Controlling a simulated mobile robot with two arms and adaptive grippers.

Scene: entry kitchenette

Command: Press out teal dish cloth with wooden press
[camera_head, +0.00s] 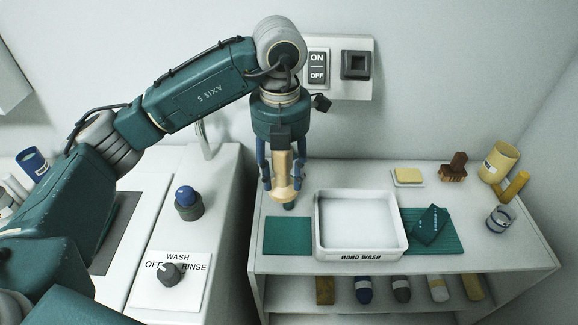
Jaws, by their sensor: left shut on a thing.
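My left gripper (282,168) is shut on an upright tan, wood-coloured tool, which looks like the wooden press (284,190). It is above the back of a flat teal mat (288,238), left of the white basin. A small dark teal piece (289,206) shows just under the tool's flared end; I cannot tell whether it is part of the tool or whether it touches the surface. A folded teal cloth (430,226), the dish cloth by its look, lies on a second teal mat (447,244) right of the basin. My right gripper is not in view.
The white HAND WASH basin (361,254) stands between the mats. A blue-topped container (188,203) stands on the left counter.

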